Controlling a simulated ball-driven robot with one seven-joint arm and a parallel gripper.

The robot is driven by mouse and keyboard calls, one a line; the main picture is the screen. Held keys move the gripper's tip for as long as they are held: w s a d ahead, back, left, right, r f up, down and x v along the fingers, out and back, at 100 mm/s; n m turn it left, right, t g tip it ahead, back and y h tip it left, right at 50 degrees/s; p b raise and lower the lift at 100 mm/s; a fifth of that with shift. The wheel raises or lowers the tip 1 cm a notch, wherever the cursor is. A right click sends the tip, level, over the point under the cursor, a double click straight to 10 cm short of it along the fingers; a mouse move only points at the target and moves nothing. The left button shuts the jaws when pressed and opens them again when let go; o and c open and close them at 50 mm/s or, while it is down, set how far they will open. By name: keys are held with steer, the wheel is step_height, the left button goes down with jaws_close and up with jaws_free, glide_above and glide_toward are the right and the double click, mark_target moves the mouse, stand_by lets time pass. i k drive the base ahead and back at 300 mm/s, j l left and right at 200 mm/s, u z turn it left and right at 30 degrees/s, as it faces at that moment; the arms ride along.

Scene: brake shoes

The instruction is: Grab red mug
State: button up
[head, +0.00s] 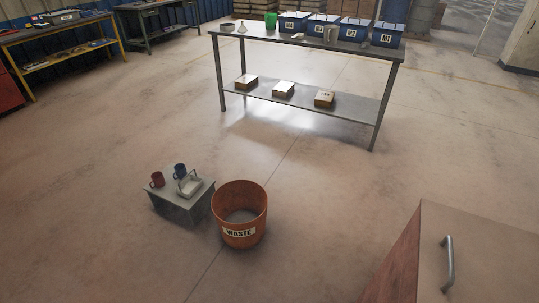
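The red mug (157,179) stands upright near the left corner of a small grey box-like stand (177,205) on the floor, left of the picture's middle. A blue mug (180,170) stands just to its right and a little behind. A pale object with a thin handle (189,185) sits on the stand's right side, by the blue mug. My gripper is not in view.
An orange waste bin (239,216) stands against the stand's right side. A metal table (313,46) with blue bins stands behind. A cabinet with a handle (447,263) fills the lower right. The floor left of the stand is clear.

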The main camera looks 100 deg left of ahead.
mark_target(157, 177)
steer(key=u, duration=3.75)
steer(key=i+u, duration=0.15)
steer(key=i, duration=0.45)
steer(key=i+l+u, duration=0.2)
steer(key=i, duration=0.4)
steer(key=i+l+u, duration=0.15)
steer(key=i, duration=0.45)
